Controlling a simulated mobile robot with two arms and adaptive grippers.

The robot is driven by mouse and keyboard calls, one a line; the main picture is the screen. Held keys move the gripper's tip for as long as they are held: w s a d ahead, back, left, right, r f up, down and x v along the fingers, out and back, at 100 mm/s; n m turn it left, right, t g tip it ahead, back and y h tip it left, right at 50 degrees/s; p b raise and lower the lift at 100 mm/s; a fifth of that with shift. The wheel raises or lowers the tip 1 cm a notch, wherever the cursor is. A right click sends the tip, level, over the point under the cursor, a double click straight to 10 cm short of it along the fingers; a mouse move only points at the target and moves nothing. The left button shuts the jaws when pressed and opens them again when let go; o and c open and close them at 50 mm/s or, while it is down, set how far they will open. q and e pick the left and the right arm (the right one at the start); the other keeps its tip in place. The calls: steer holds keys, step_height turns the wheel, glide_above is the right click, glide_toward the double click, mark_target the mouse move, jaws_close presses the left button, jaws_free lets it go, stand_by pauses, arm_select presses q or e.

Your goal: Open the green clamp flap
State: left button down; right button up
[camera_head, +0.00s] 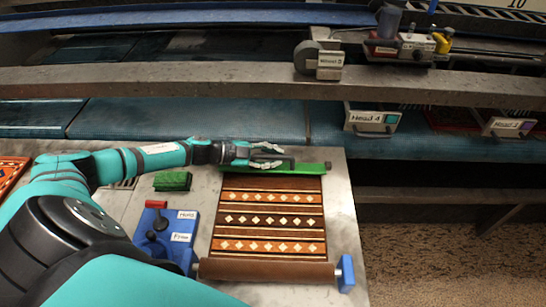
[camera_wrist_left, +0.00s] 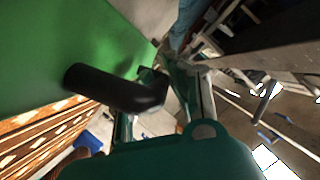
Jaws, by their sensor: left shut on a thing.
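The green clamp flap (camera_head: 311,168) is a long green bar along the far edge of a patterned rug (camera_head: 270,213). In the left wrist view the flap (camera_wrist_left: 60,45) is a broad green surface with a black bent handle (camera_wrist_left: 105,88) standing out from it. My left gripper (camera_head: 272,155) comes in from the left above the flap. Its fingers are shut on the handle, whose far end lies between them in the wrist view. The gripper hides part of the flap and handle in the head view, and I cannot tell the flap's exact tilt. My right gripper is not in view.
A blue control panel (camera_head: 181,220) with levers and labels stands left of the rug, with a green block (camera_head: 173,181) behind it. A brown roller (camera_head: 265,270) lies along the rug's near edge. A metal beam (camera_head: 200,81) crosses behind the table.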

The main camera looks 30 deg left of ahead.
arm_select(q)
steer(key=shift+w+a+r+n+g+p, duration=0.4)
steer(key=shift+w+a+r+n, duration=0.1)
steer(key=shift+w+n, duration=0.2)
steer(key=shift+w+a+n+g+h, duration=0.2)
steer(key=shift+w+n+g+h, duration=0.1)
steer(key=shift+w+n, duration=0.25)
steer(key=shift+w+a+f+n+g, duration=0.15)
steer(key=shift+w+a+n+g, duration=0.2)
steer(key=shift+n+g, duration=0.25)
steer(key=shift+w+f+n+h+b, duration=0.1)
steer(key=shift+w+n+h+b, duration=0.1)
steer(key=shift+n+h+b, duration=0.25)
steer(key=shift+w+a+f+b, duration=0.1)
steer(key=shift+w+a+b, duration=0.15)
steer(key=shift+b, duration=0.25)
steer(key=n+g+b, duration=0.1)
steer(key=b, duration=0.1)
steer(key=w+f+n+g+h+b, duration=0.1)
steer(key=n+b, duration=0.1)
steer(key=b, duration=0.1)
steer(key=shift+w+a, duration=0.3)
steer(key=shift+a, duration=0.1)
steer(key=shift+w+a+n+g+h+b, duration=0.3)
steer(key=shift+n+b, duration=0.3)
steer(key=shift+b, duration=0.75)
